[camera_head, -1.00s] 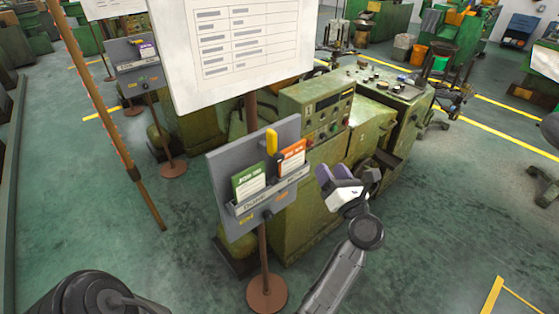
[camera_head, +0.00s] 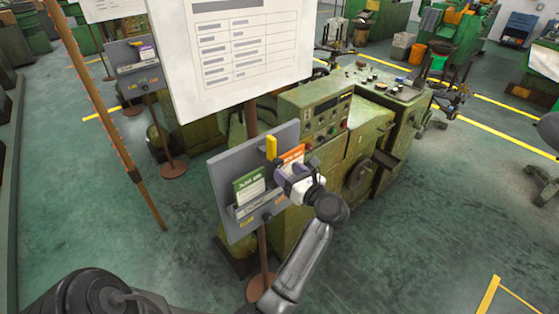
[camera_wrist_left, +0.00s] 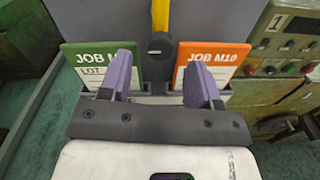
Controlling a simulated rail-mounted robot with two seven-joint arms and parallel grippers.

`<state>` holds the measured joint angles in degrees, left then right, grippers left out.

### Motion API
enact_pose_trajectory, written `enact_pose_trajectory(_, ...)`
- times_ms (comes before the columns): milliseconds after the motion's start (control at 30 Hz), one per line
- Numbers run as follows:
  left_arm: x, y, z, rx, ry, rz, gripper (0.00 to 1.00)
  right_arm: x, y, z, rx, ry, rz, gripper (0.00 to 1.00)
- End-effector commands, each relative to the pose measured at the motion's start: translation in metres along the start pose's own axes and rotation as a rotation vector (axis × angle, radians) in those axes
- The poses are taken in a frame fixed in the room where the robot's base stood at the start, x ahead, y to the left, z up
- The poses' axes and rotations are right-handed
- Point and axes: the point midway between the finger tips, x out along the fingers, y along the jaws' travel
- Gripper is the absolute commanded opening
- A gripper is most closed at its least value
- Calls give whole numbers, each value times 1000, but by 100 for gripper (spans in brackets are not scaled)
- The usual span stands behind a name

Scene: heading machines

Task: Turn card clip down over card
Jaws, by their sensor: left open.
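The yellow card clip (camera_head: 271,147) stands upright at the top middle of a grey card board, above a dark round pivot in the left wrist view, where the clip (camera_wrist_left: 160,15) also shows. A green job card (camera_head: 249,186) is on its left and an orange job card (camera_head: 292,157) on its right, both in the board's pocket. My left gripper (camera_head: 283,173) is in front of the board's right half, partly hiding the orange card. Its purple fingers (camera_wrist_left: 163,78) are apart and empty, below the clip pivot. My right gripper is not in view.
The grey board (camera_head: 228,163) is on a brown post under a large white chart (camera_head: 235,55). A green machine (camera_head: 330,150) stands close behind and to the right. A similar card board (camera_head: 128,60) stands farther back left. Open floor (camera_head: 430,240) lies to the right.

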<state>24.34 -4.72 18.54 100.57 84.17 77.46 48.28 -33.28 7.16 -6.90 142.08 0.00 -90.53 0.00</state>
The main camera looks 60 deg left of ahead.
Motion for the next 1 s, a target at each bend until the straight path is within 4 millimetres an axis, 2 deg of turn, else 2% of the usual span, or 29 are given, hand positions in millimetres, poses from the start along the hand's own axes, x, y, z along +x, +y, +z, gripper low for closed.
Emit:
enact_pose_trajectory(100, 18, 1, 2, 0, -2, 2, 57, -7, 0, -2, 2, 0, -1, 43)
enact_pose_trajectory(300, 37, 0, 1, 1, -1, 1, 57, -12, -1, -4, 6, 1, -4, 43)
enact_pose_trajectory(500, 44, 0, 0, 1, 0, 0, 57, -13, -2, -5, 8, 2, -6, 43)
enact_pose_trajectory(767, 45, 0, 0, 0, 0, 0, 57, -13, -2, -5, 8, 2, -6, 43)
enact_pose_trajectory(1000, 45, 0, 0, 0, 0, 0, 36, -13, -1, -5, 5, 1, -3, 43)
